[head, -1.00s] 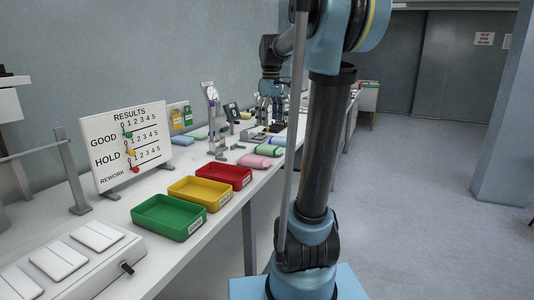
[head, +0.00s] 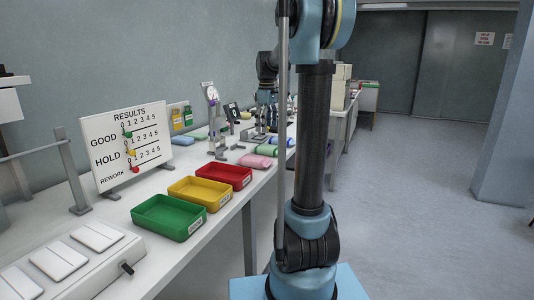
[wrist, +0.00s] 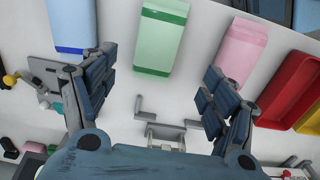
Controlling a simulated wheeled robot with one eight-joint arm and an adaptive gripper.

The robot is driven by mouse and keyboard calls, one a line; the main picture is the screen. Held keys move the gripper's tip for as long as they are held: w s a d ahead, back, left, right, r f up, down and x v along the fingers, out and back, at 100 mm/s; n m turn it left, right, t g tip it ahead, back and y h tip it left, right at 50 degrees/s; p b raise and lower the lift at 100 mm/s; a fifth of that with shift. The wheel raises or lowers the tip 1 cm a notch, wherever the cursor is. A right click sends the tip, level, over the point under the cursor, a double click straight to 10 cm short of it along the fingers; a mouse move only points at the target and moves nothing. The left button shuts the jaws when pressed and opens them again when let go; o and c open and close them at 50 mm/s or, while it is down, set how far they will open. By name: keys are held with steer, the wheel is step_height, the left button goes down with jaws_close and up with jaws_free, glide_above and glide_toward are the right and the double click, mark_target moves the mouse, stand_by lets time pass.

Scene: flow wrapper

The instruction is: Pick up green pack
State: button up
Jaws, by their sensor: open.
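In the head view the green pack (head: 267,149) lies just beyond the pink pack (head: 254,162). My gripper (wrist: 153,92) is open and empty. In the wrist view its fingers are spread apart, with the green pack ahead of the gap between them. In the head view my gripper (head: 265,112) is above the bench behind the packs and small.
A red tray (head: 240,183), yellow tray (head: 217,203) and green tray (head: 185,230) stand along the near bench edge. A results board (head: 127,145) stands behind them. A grey metal fixture (wrist: 163,131) stands close to my gripper. Open floor lies to the right.

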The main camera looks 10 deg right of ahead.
glide_above(268, 146)
steer(key=f, duration=0.3)
steer(key=s+f, duration=0.1)
steer(key=shift+a+f, duration=0.4)
steer(key=f, duration=0.3)
steer(key=shift+w+d+f, duration=0.25)
steer(key=shift+d+f, duration=0.05)
steer(key=shift+f, duration=0.8)
steer(key=c, duration=1.1)
